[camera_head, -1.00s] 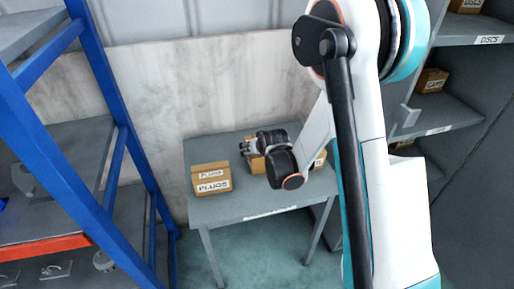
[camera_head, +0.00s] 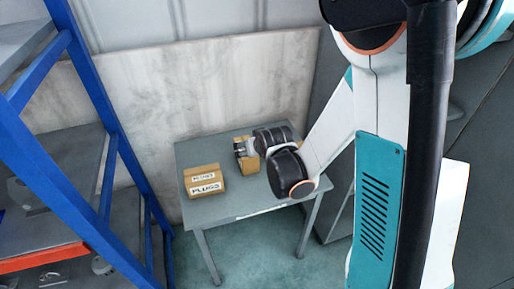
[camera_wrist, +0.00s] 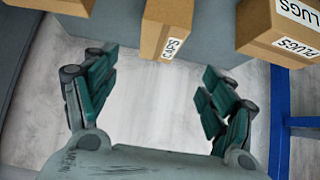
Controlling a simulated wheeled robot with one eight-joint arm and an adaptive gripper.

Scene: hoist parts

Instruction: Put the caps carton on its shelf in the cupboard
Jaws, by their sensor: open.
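The caps carton (camera_wrist: 168,28) is a brown box with a white "CAPS" label, standing on the grey table. In the wrist view it is at the top centre, between and just beyond the tips of my open gripper (camera_wrist: 158,65). The jaws are empty and apart from it. In the head view, my gripper (camera_head: 241,148) is over the far part of the table, and the carton (camera_head: 250,164) is partly hidden by it. The cupboard (camera_head: 338,215) is at the right, and my arm hides most of it; its shelves cannot be made out.
A plugs carton (camera_head: 204,181) stands left of the caps carton on the table (camera_head: 238,207). Another brown carton (camera_wrist: 65,5) is cut off at the wrist view's top left. A blue-framed rack (camera_head: 95,100) stands at the left. A pale wall panel (camera_head: 220,85) is behind the table.

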